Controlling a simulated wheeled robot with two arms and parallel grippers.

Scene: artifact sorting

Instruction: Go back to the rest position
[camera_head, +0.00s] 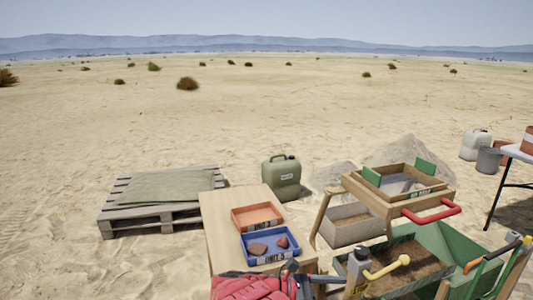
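Two reddish-brown pieces lie in the blue tray, a flat one (258,249) on the left and a redder one (282,243) on the right.
Right of the table stand a wooden sieve frame (382,205) with a red handle, and a green bin (452,244) of soil. Yellow-handled tools (388,268) are at front right. A green canister (282,177) and a pallet (140,222) stand behind and left. Open sand lies beyond.

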